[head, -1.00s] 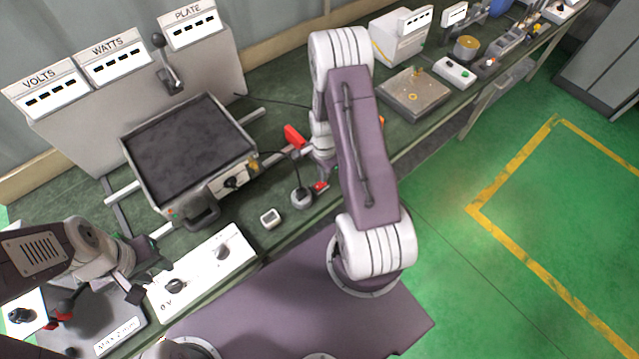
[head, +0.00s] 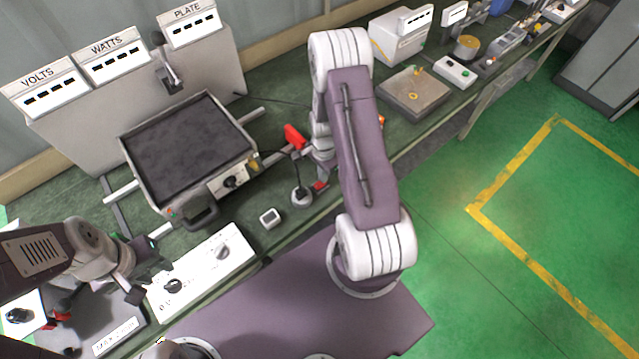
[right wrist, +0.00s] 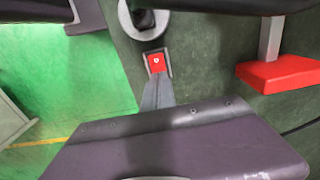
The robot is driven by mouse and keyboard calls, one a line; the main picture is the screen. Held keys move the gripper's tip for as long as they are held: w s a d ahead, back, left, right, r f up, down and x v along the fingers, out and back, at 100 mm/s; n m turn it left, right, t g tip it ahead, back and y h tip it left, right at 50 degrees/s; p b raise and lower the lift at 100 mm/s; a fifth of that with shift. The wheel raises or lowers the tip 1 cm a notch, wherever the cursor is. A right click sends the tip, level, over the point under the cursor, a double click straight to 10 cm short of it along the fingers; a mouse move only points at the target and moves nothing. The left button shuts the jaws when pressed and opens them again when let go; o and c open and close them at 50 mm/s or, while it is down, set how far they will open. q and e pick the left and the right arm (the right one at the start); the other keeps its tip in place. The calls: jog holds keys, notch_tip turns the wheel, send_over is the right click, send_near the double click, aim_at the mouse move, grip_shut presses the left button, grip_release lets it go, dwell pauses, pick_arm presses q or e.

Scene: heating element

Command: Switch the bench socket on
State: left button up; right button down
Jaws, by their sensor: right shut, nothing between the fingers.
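The bench socket is a round grey fitting (head: 302,197) with a black plug in it, near the bench's front edge. It also shows at the top of the right wrist view (right wrist: 146,18). Beside it is a small red switch (head: 320,185), seen in the right wrist view (right wrist: 156,62) as a red square with a pale mark. My right gripper (right wrist: 158,82) is shut and empty, its tips right at the red switch; I cannot tell whether they touch. Which way the switch is tipped is unclear. My left gripper (head: 143,268) appears open and empty over the bench at left.
A red block (head: 294,136) stands close behind my right gripper. A heating plate (head: 190,150) and a white box with two knobs (head: 205,270) lie to the left. A small white gauge (head: 270,217) sits left of the socket. The displays at the back look dark.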

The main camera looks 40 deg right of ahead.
jog(key=shift+f+b, duration=0.35)
jog(key=shift+f, duration=0.2)
jog(key=shift+r, duration=0.1)
notch_tip(320, 180, up, 7)
jog(key=p, duration=0.6)
dwell(0.5)
